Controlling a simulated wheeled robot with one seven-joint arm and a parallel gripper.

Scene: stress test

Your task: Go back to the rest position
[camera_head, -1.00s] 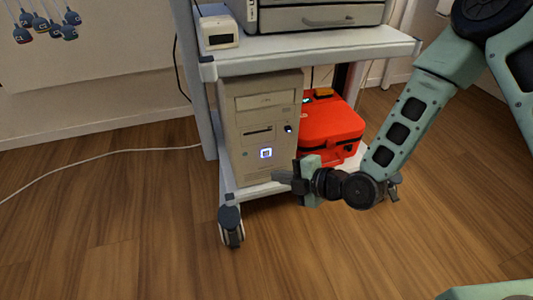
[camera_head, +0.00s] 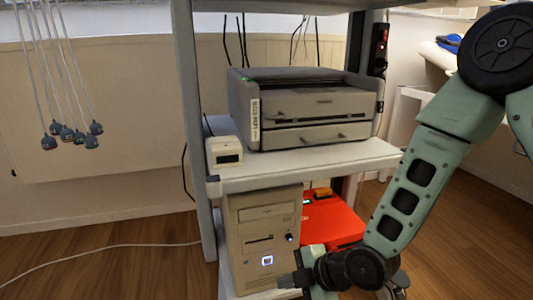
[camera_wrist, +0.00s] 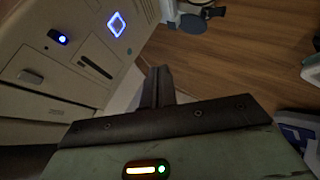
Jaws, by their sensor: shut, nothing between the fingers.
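My gripper (camera_head: 290,281) is low in the head view, in front of the lower right part of a beige computer tower (camera_head: 250,222). Its fingers are shut with nothing between them. In the wrist view the closed fingers (camera_wrist: 158,88) point away from the camera, beside the tower front (camera_wrist: 65,70). The tower's square button glows blue-white. I cannot tell whether the fingers touch the tower. My arm comes down from the upper right, bent at the elbow.
The tower and a red case (camera_head: 335,222) stand on the cart's lower shelf. A grey printer (camera_head: 318,120) and a small white box (camera_head: 224,151) are on the shelf above (camera_head: 300,168). A white cable (camera_head: 110,248) crosses the floor at left. Open wooden floor (camera_head: 100,275) lies left of the cart.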

